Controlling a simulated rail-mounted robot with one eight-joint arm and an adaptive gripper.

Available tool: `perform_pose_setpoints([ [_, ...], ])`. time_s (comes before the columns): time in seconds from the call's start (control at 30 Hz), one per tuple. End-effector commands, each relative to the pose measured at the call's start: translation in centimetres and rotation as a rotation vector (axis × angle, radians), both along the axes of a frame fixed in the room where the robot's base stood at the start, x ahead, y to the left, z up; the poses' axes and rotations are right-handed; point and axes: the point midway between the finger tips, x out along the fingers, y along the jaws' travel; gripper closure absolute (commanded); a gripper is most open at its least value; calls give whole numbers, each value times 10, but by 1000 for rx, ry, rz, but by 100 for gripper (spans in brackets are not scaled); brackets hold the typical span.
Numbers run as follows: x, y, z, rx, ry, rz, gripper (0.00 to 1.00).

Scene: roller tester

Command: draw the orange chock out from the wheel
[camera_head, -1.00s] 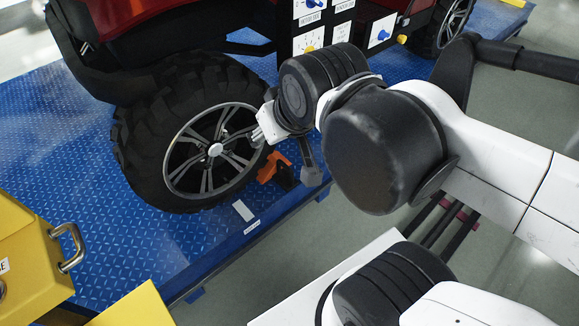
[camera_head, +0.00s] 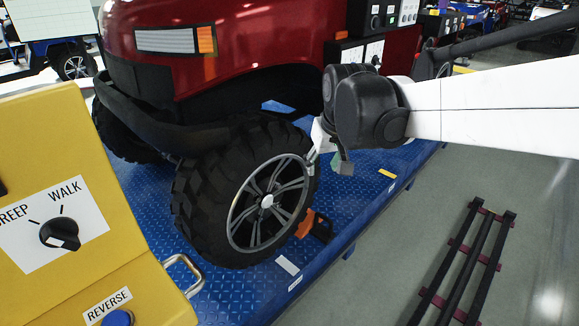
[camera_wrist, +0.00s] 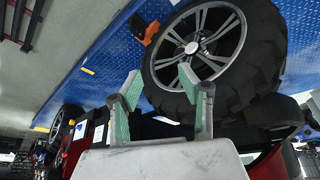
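The orange chock (camera_head: 306,223) sits on the blue deck against the right lower side of the wheel (camera_head: 262,200), a black tyre with a silver spoked rim. In the wrist view the orange chock (camera_wrist: 139,27) lies beyond my fingers, beside the wheel (camera_wrist: 205,50). My gripper (camera_wrist: 158,92) is open and empty, its two green-faced fingers spread apart. In the head view my gripper (camera_head: 325,158) is above the chock, apart from it, near the upper right of the wheel; its fingers are partly hidden there.
The blue platform (camera_head: 225,290) has its edge just right of the chock, with grey floor beyond. A yellow control box (camera_head: 60,130) with a knob stands at left. The red vehicle (camera_head: 240,60) rises behind the wheel. A dark rail frame (camera_head: 465,260) lies on the floor at right.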

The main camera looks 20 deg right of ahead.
Motion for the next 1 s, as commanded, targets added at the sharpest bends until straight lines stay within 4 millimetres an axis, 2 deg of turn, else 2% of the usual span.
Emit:
perform_pose_setpoints([
  [0.03,15,-6,-10,0,15,-4,62],
  [0.1,33,-14,-22,0,37,-7,62],
  [0.27,74,-32,-53,0,86,-14,62],
  [0.47,120,-58,-102,4,147,-23,62],
  [0.77,180,-101,-195,15,240,-35,62],
  [1.0,214,-136,-286,29,312,-44,62],
])
